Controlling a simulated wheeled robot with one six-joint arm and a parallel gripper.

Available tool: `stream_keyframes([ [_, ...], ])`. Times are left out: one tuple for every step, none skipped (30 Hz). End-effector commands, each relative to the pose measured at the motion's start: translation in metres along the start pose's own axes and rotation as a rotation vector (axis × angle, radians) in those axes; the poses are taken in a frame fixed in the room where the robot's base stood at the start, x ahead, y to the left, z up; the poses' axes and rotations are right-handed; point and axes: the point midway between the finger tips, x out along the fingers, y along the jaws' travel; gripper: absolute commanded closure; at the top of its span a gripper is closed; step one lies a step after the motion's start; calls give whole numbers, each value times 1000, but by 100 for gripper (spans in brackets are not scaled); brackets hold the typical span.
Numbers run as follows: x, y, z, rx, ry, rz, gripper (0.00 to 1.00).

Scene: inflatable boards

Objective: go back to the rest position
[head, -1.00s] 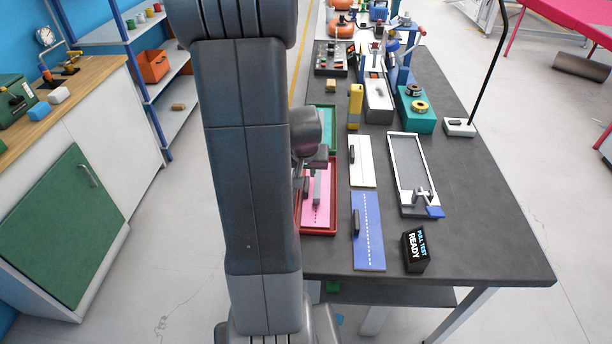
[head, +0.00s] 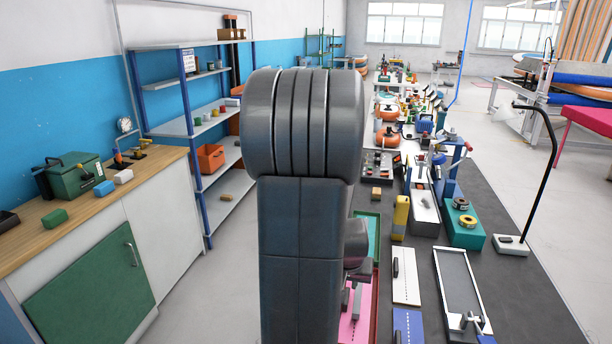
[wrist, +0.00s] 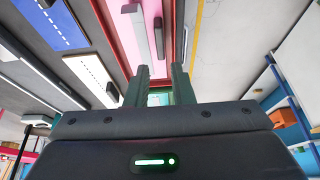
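My gripper (wrist: 160,72) shows in the wrist view with its two fingers apart and nothing seen held between them. Past the fingers are the pink panel (wrist: 127,28) and grey bars lying on it. In the head view my arm stands upright in the middle and hides most of the gripper. The pink panel (head: 366,309) shows at the right side of my arm, in a red tray, with a teal tray (head: 374,230) behind it. Whether the gripper touches anything is hidden in the head view.
The dark workbench (head: 500,285) lies to the right, with white (head: 408,287) and blue (head: 415,322) panels, a yellow tool (head: 401,215) and a lamp stand (head: 512,245). A wooden counter (head: 90,215) and shelves (head: 200,120) stand left. Grey floor between is clear.

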Motion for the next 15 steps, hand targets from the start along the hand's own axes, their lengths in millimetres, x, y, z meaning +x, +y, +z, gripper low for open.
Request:
stream_keyframes([
  [8,0,1,-1,-4,1,79],
  [11,0,1,-1,-5,1,79],
  [17,0,1,-1,-4,1,79],
  [21,0,1,-1,-5,1,79],
  [25,0,1,0,-4,1,79],
  [30,0,1,0,-4,1,79],
  [34,0,1,-1,-4,1,79],
  [38,0,1,-1,-4,1,79],
  [44,0,1,-1,-4,1,79],
  [48,0,1,0,-4,1,79],
  [52,0,1,0,-4,1,79],
  [57,0,2,-1,-4,1,79],
  [62,0,2,-1,-4,1,79],
  [67,0,2,0,-3,1,79],
  [72,1,2,-1,-4,1,79],
])
